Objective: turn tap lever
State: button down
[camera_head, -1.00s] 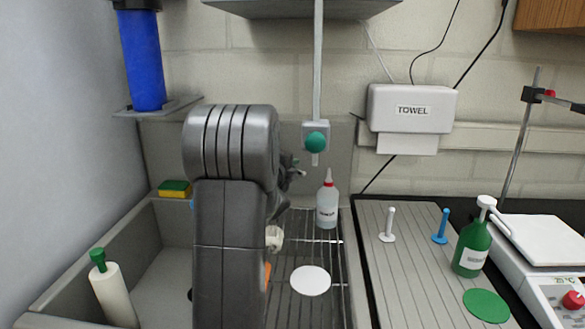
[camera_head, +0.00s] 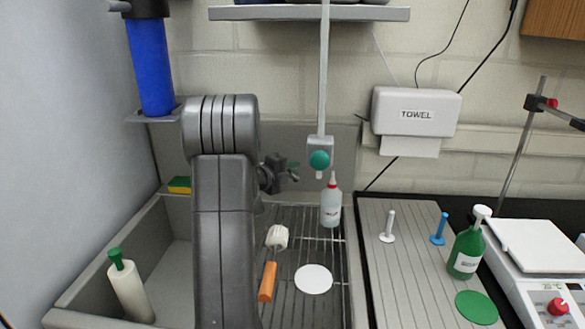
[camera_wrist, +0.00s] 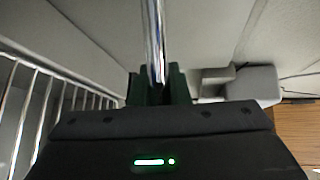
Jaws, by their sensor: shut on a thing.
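In the wrist view, a shiny chrome rod (camera_wrist: 153,40) runs down between the dark green fingers of my gripper (camera_wrist: 158,88), which is shut on it. The rod appears to be the tap lever, though its far end leaves the picture. In the head view my gripper (camera_head: 291,173) is a small dark shape just right of my grey arm, over the back of the sink. The tap itself is hidden behind my arm there, and I cannot make out the lever.
A white fixture with a green knob (camera_head: 319,161) hangs right of my gripper. A wash bottle (camera_head: 330,205), a brush with an orange handle (camera_head: 267,282) and a white disc (camera_head: 314,279) are on the rack (camera_head: 338,262). A sponge (camera_head: 180,185) lies at the back left.

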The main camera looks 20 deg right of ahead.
jog(key=c, duration=1.4)
grip_release()
jog(key=shift+o, duration=0.2)
jog(key=shift+a, duration=0.1)
jog(key=b+v, duration=0.1)
jog(key=v, duration=1.2)
jog(key=shift+a+r, duration=0.2)
jog(key=shift+a, duration=0.1)
jog(key=shift+s, duration=0.1)
